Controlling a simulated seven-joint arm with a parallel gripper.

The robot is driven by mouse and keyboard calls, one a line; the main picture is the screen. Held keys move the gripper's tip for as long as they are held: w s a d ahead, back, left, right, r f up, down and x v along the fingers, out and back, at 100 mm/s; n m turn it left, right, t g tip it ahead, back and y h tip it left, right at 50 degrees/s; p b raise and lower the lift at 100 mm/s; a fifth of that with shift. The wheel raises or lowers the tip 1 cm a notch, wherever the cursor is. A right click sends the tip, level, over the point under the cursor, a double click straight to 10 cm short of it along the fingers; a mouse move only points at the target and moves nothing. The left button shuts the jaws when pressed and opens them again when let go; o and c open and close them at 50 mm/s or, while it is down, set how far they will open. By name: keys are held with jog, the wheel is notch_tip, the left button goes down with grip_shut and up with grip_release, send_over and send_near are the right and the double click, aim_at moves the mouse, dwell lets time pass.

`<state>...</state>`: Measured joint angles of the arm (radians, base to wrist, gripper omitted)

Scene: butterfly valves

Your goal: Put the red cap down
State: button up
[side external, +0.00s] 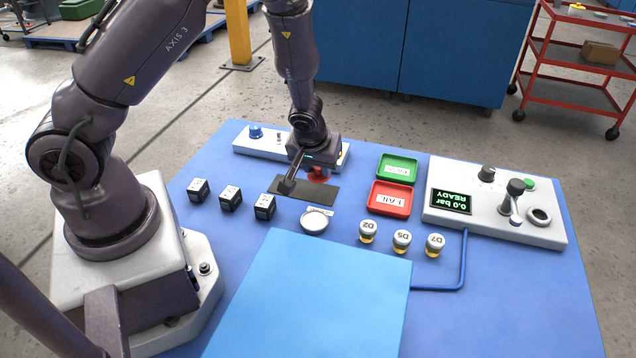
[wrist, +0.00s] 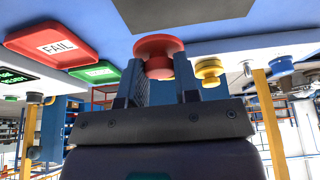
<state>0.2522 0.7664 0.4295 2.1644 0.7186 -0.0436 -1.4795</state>
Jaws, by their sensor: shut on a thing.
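The red cap (wrist: 159,47) is a flanged round knob, seen between the two fingers of my gripper (wrist: 160,72) in the wrist view. My gripper is shut on it. In the side view the red cap (side external: 319,176) shows just below my gripper, by the right part of the dark mat (side external: 326,194). Part of it is hidden by the gripper. I cannot tell whether the cap touches the mat or hangs just above it. The dark mat (wrist: 190,12) also shows beyond the cap in the wrist view.
Behind my gripper is a white strip (side external: 262,147) with a blue cap (side external: 255,131); a yellow cap (wrist: 208,70) shows in the wrist view. The red FAIL tray (side external: 390,210) and green tray (side external: 398,160) lie right. Several black-and-white blocks (side external: 230,199) stand left.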

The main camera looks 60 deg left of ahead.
jog(key=shift+f, duration=2.35)
jog(key=shift+f, duration=0.1)
jog(key=o, duration=0.9)
jog(key=v, duration=1.3)
notch_tip(320, 180, up, 13)
jog(key=m+t+h, duration=0.1)
jog(key=m+h, duration=0.1)
jog(key=m, duration=0.1)
send_over(316, 176)
jog(key=s+d, duration=0.5)
jog(key=s, duration=0.2)
jog(key=s+d+r+m+t+h, duration=0.1)
jog(key=s+d+r+m, duration=0.2)
jog(key=s+r+m, duration=0.3)
jog(key=s+r, duration=0.3)
